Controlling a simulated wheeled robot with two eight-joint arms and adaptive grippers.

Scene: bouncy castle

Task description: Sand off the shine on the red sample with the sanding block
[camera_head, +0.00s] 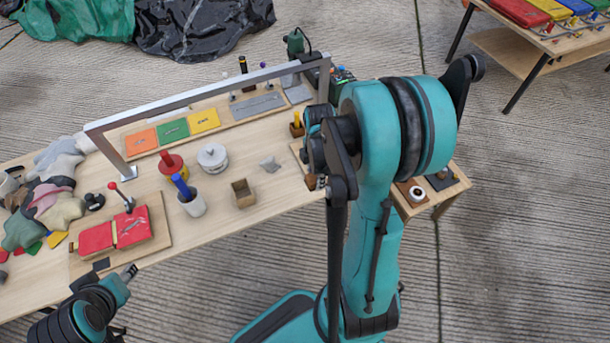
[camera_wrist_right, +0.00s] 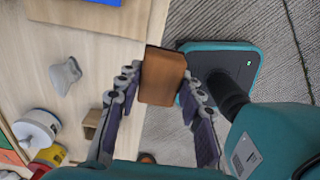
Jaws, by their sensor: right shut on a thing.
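The red sample (camera_head: 95,239) lies on a wooden board (camera_head: 160,238) at the left of the bench, with a red-knobbed lever clamp (camera_head: 122,196) at its back edge. A brown block, seemingly the sanding block (camera_wrist_right: 162,76), is between the fingers of my right gripper (camera_wrist_right: 160,90), shut on its sides. In the head view my right arm mostly hides this gripper, and only a bit of brown shows below it. The block is well to the right of the red sample. My left gripper (camera_head: 128,273) is low at the bench's front edge, near the board; its fingers are unclear.
A metal arch (camera_head: 200,92) spans the bench behind the board. A blue-handled cup (camera_head: 193,205), red-knobbed pot (camera_head: 171,165), white round container (camera_head: 212,158) and small wooden box (camera_head: 243,193) stand right of the board. Cloths (camera_head: 60,160) pile at left.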

